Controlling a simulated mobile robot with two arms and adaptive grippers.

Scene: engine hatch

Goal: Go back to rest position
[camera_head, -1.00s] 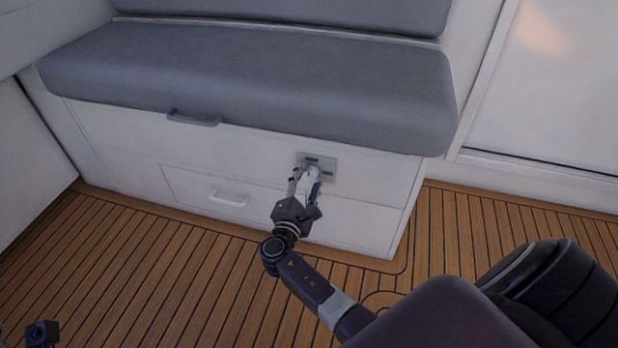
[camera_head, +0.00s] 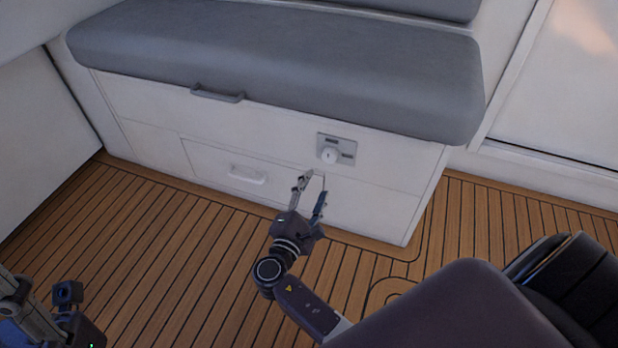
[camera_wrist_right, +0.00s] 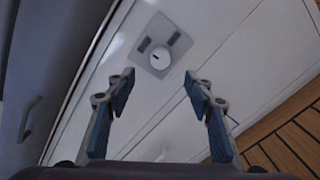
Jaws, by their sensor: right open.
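My right gripper (camera_head: 311,182) is open and empty in front of the white bench base, below and apart from a white round knob on a grey plate (camera_head: 337,149). In the right wrist view its two fingers (camera_wrist_right: 158,88) stand wide apart, with the knob (camera_wrist_right: 160,57) beyond them and nothing between them. Part of my left arm shows at the lower left corner of the head view, with its gripper (camera_head: 66,293) only partly in frame; its finger state is unclear.
The bench has a grey cushion (camera_head: 280,65), a grey handle (camera_head: 217,95) under it and a drawer with a white handle (camera_head: 247,175). The slatted wooden floor (camera_head: 150,240) is clear in front. A white wall panel (camera_head: 560,90) stands at the right.

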